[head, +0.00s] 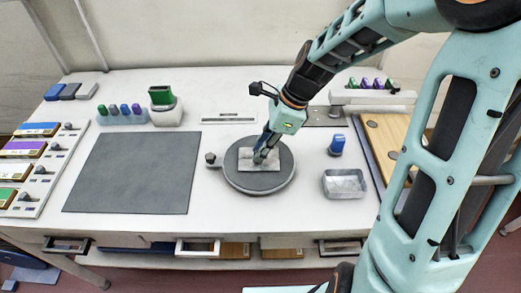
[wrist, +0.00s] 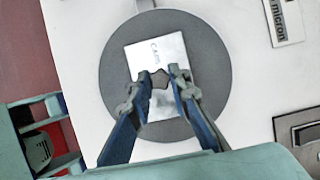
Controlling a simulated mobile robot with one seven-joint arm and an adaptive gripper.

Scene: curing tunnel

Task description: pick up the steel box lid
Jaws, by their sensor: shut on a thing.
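The steel box lid (head: 246,164) is a pale, flat rectangular plate on the round dark grey disc (head: 259,188). In the wrist view the lid (wrist: 158,50) shows small dark lettering near its far end. My gripper (head: 264,155) is over the lid, coming down from above. In the wrist view its two blue-grey fingers (wrist: 163,75) close around a small dark grip part at the middle of the lid. The fingers hide part of the lid's near half. I cannot tell whether the lid touches the disc or is slightly raised.
An open metal box (head: 345,195) stands right of the disc, with a blue-handled stamp (head: 337,145) behind it. A dark mat (head: 135,172) covers the left of the table. A green-topped item (head: 162,96) and a wooden board (head: 388,135) are at the back and right.

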